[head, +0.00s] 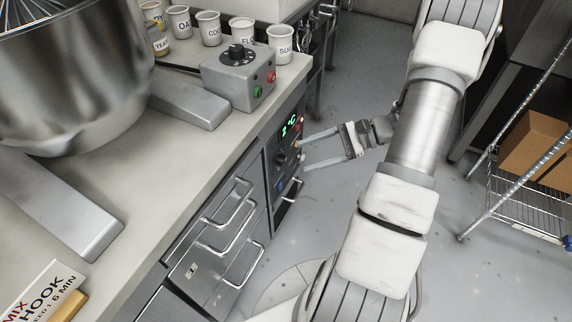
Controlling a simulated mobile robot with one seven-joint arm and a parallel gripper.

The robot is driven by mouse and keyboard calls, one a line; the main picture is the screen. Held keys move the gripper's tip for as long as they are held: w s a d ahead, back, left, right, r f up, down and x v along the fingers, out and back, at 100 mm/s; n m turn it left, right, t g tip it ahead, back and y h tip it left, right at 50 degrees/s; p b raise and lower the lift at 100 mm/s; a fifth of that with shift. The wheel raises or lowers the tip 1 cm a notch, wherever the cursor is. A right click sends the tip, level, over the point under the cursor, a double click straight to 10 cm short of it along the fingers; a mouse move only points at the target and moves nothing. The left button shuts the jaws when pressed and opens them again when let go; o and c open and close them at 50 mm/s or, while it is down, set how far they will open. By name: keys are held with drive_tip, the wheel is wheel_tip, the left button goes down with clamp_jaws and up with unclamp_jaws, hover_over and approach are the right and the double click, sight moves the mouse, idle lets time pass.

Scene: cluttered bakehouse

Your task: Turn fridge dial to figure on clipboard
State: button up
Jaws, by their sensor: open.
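The fridge's control panel (272,146) is on the front of the counter unit, with a green display (290,127) that appears to read 2 °C. A dark round dial (280,159) sits below the display; its pointer and markings are too small to read. My gripper (305,153) is open and empty. Its two pale fingers point left at the panel, one higher and one lower, with their tips just right of the dial. I cannot tell whether they touch anything. No clipboard shows in this view.
A grey box (238,80) with a black knob and green and red buttons stands on the counter. A big steel mixer bowl (75,80) and labelled cups (281,45) are also there. Drawer handles (236,217) stick out left of the panel.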

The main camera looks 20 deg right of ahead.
sight(285, 162)
drive_tip(key=s+d+f+m+t+h+b, duration=0.1)
drive_tip(key=d+f+m+t+b, duration=0.1)
drive_tip(key=d+f+m+t, duration=0.45)
drive_tip(key=s+d+f+m+t+h+b, duration=0.1)
drive_tip(key=d+f+m+t+b, duration=0.2)
drive_tip(key=f, duration=0.7)
drive_tip(key=shift+m+t, duration=0.25)
drive_tip(key=shift+t, duration=0.1)
drive_tip(key=x, duration=1.1)
drive_tip(key=b+x, duration=0.1)
drive_tip(key=x, duration=0.5)
drive_tip(key=shift+w+f, duration=0.15)
drive_tip(key=shift+f, duration=0.25)
clamp_jaws()
